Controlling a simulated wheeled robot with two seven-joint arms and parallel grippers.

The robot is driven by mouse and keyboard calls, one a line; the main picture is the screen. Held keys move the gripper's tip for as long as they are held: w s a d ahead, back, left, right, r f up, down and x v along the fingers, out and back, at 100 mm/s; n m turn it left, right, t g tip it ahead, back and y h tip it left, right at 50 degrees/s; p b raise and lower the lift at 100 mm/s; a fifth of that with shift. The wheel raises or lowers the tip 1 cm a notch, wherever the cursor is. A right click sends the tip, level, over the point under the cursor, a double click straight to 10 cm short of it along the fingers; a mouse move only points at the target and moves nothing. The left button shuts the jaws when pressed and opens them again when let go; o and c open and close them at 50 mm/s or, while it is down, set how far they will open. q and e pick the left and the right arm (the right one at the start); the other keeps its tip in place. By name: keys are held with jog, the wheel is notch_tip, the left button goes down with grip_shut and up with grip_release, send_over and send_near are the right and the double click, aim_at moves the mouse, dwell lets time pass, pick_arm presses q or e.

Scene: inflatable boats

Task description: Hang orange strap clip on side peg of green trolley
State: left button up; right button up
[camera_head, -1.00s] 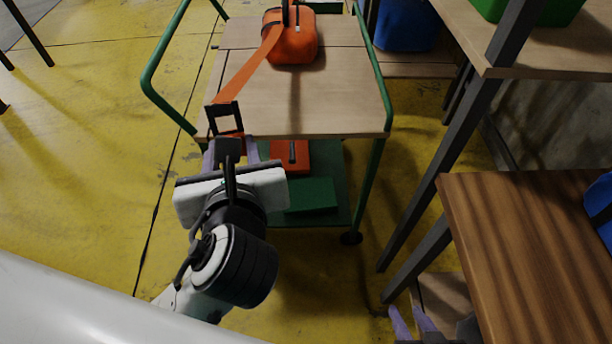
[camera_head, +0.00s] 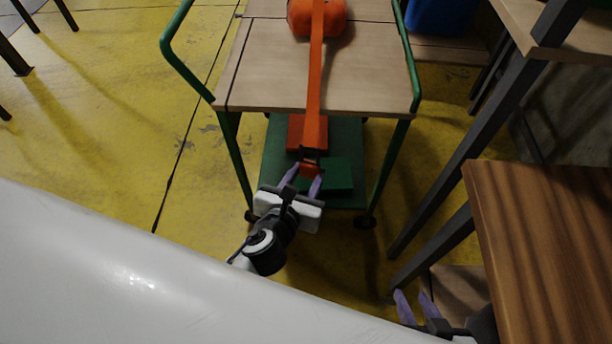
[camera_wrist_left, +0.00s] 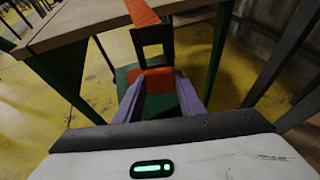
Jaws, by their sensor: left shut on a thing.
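The orange strap (camera_head: 315,75) runs from an orange rounded case (camera_head: 318,15) across the green trolley's wooden top (camera_head: 270,70) and over its front edge. Its black frame-shaped clip (camera_head: 309,155) is at the strap's end, in front of the trolley and below the top. My left gripper (camera_head: 304,174) is shut on the orange tab just below the clip; the tab (camera_wrist_left: 158,79) shows between the purple fingers in the left wrist view. The clip (camera_wrist_left: 153,42) stands beyond the fingertips there. I cannot make out the side peg. My right gripper (camera_head: 415,300) is open and empty at the lower right.
The trolley's lower green shelf (camera_head: 280,165) holds a red box (camera_head: 296,134) and a green box (camera_head: 338,174). A brown wooden table (camera_head: 540,240) and a grey-legged bench (camera_head: 480,140) stand at right. A large white smooth surface (camera_head: 150,280) fills the lower left.

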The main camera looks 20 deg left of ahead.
aim_at(308, 160)
pick_arm(q)
jog(key=shift+w+a+f+b, duration=0.1)
jog(key=shift+w+a+b, duration=0.15)
jog(key=shift+w, duration=0.5)
jog(key=shift+w+a+f+b, duration=0.1)
jog(key=shift+w+a+b, duration=0.1)
jog(key=shift+w, duration=0.55)
jog(key=shift+w+a+b, duration=0.2)
jog(key=shift+w+b, duration=0.05)
jog(key=shift+w, duration=0.5)
jog(key=shift+w+a+f+b, duration=0.1)
jog(key=shift+w+a+b, duration=0.15)
jog(key=shift+w, duration=0.65)
jog(key=shift+w+a+f+b, duration=0.15)
jog(key=shift+w+a+b, duration=0.15)
jog(key=shift+w, duration=0.55)
jog(key=shift+w+a+f+b, duration=0.1)
jog(key=shift+w+a+b, duration=0.15)
jog(key=shift+w, duration=0.65)
jog(key=shift+f, duration=0.1)
jog(key=o, duration=1.2)
